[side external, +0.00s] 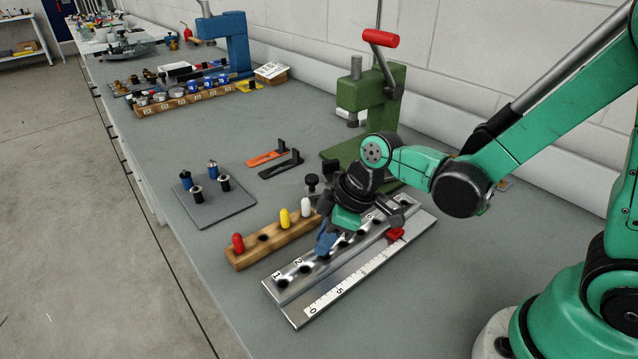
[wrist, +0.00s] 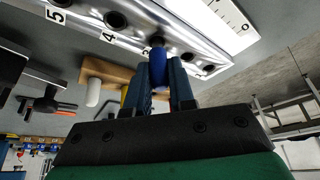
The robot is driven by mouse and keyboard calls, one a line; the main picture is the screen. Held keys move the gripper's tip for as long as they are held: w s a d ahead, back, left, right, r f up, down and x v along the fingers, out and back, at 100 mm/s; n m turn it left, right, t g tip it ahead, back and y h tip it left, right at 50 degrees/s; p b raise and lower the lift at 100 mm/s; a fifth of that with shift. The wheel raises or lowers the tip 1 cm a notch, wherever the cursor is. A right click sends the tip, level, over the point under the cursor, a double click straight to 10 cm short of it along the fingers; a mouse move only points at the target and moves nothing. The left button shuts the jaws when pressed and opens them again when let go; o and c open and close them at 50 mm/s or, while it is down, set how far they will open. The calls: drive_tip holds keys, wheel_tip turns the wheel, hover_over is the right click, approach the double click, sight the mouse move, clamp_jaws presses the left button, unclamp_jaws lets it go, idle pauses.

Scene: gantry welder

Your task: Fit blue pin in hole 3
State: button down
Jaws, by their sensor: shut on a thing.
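My gripper (side external: 325,245) points down over the metal rail (side external: 268,289) with a row of numbered holes. In the wrist view its two blue fingers (wrist: 162,75) are shut on the blue pin (wrist: 157,66). The pin's far end is at the rail (wrist: 187,38), at the hole beside the label 3. That hole's rim is mostly hidden by the pin, and I cannot tell how far the pin is in it. Holes 4 (wrist: 116,20) and 5 (wrist: 73,2) look empty in the wrist view. In the side view the fingers hide hole 3 and the pin.
A wooden block (side external: 273,249) beside the rail holds red (side external: 238,243), yellow (side external: 284,218) and white (side external: 305,206) pins and has an empty hole. A scale (side external: 340,289) with a red slider (side external: 395,234) runs along the rail. A green press (side external: 378,115) stands behind. A grey plate (side external: 212,212) lies left.

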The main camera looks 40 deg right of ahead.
drive_tip(key=shift+f, duration=0.65)
drive_tip(key=c, duration=0.7)
unclamp_jaws()
drive_tip(key=shift+o, duration=0.2)
drive_tip(key=shift+r, duration=0.1)
drive_tip(key=shift+v, duration=2.75)
drive_tip(key=s+d+r+m+t+h, duration=0.2)
drive_tip(key=d+r+m, duration=0.4)
drive_tip(key=m, duration=0.3)
drive_tip(key=shift+s+d+t+h, duration=0.25)
drive_tip(key=shift+s+t+h, duration=0.25)
drive_tip(key=shift+t, duration=0.5)
drive_tip(key=shift+w, duration=0.1)
